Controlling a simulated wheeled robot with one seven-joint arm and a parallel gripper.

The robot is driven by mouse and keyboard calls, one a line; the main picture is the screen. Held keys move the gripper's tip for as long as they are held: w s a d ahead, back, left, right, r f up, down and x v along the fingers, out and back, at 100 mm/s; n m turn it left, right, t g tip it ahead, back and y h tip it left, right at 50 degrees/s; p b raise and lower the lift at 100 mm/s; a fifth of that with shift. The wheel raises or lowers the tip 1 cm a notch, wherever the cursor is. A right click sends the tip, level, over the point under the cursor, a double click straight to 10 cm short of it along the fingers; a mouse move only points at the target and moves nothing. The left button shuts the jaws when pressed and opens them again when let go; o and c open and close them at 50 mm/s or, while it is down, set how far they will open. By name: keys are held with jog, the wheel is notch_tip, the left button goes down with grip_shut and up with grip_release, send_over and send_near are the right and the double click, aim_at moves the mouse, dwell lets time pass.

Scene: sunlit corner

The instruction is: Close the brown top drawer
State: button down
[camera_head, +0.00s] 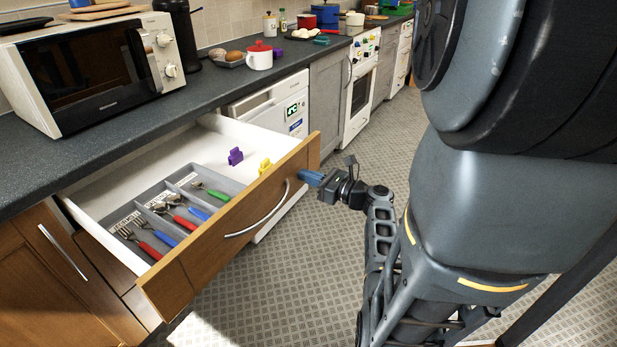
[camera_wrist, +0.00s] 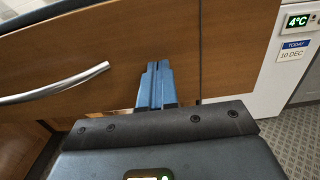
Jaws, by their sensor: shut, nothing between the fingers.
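The brown top drawer (camera_head: 190,270) is pulled far out from under the dark counter. Its wooden front carries a curved silver handle (camera_head: 258,215), which also shows at the left in the wrist view (camera_wrist: 60,88). Inside the drawer are a grey cutlery tray (camera_head: 160,192) with several coloured-handled utensils, a purple clip (camera_head: 235,156) and a yellow clip (camera_head: 265,165). My gripper (camera_head: 311,178) has blue fingers, shut and empty. It is at the right end of the drawer front, right of the handle. In the wrist view the fingertips (camera_wrist: 155,66) point at the wooden front; I cannot tell whether they touch.
A white appliance (camera_head: 297,112) with a green display stands right of the drawer. A microwave (camera_head: 95,70) and a red-lidded white pot (camera_head: 259,58) stand on the counter. A lower wooden door (camera_head: 45,285) is at the left. The tiled floor (camera_head: 300,270) before the drawer is clear.

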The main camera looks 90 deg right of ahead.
jog(key=b, duration=0.5)
send_near(208, 146)
jog(key=w+d+b, duration=0.1)
jog(key=w+b, duration=0.1)
jog(key=b, duration=0.1)
jog(key=w+d+r+b, duration=0.1)
jog(key=w+d+b, duration=0.1)
jog(key=w+b, duration=0.1)
jog(key=w+d+r+b, duration=0.1)
jog(key=w+d+b, duration=0.1)
jog(key=w+b, duration=0.1)
jog(key=shift+r+b, duration=0.25)
jog(key=shift+b, duration=0.55)
jog(key=shift+w+d, duration=0.2)
jog(key=shift+w+r+b, duration=0.25)
jog(key=shift+r+b, duration=0.05)
jog(key=shift+r, duration=0.1)
